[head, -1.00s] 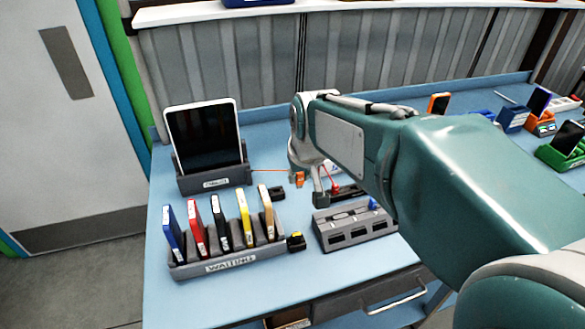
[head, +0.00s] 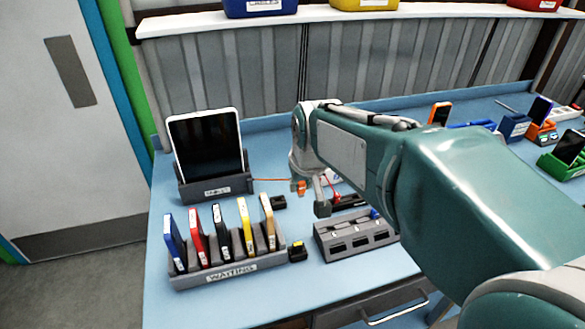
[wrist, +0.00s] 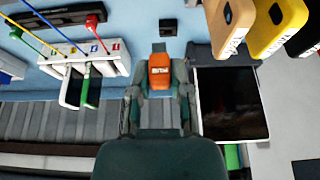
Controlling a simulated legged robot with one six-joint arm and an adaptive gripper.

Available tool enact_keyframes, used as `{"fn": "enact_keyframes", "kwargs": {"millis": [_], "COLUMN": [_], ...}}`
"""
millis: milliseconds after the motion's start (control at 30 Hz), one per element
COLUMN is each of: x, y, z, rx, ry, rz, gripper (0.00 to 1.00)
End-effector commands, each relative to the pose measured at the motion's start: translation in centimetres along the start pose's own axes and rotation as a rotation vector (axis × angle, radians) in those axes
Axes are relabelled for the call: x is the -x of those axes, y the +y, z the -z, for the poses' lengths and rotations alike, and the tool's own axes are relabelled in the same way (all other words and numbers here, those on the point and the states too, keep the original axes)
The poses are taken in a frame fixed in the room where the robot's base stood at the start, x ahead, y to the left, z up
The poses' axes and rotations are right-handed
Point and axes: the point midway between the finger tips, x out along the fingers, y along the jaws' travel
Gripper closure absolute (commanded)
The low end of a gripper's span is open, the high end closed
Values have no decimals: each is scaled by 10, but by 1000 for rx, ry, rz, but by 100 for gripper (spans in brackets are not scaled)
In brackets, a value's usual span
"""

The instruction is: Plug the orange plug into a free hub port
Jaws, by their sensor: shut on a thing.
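The orange plug (wrist: 160,74) is held between the fingers of my gripper (wrist: 160,92), centred in the wrist view. In the head view the orange plug (head: 301,187) shows beside a finger of my gripper (head: 311,199), and a thin cable runs left from it to the tablet dock. A grey block with several dark openings (head: 352,238) lies to the right and nearer. I cannot tell for sure which unit is the hub. In the wrist view a white unit with numbered coloured labels (wrist: 75,58) is at upper left, with blue, yellow and red cables. The plug is apart from both.
A tablet (head: 205,143) stands in a dock at left. The WAITING rack (head: 228,268) holds several coloured devices. Small dark blocks (head: 278,202) and (head: 298,252) lie between. A dark bar (wrist: 68,18) lies beside the white unit. Coloured stands (head: 565,155) are at far right.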

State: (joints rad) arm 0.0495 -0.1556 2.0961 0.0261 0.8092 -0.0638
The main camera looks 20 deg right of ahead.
Motion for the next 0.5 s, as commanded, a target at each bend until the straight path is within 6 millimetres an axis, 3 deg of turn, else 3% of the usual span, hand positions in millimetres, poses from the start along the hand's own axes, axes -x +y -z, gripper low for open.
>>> {"fn": "enact_keyframes", "kwargs": {"millis": [500], "x": [-25], "y": [0], "z": [-11], "rx": [0], "ry": [-2], "rz": [0], "gripper": [100]}}
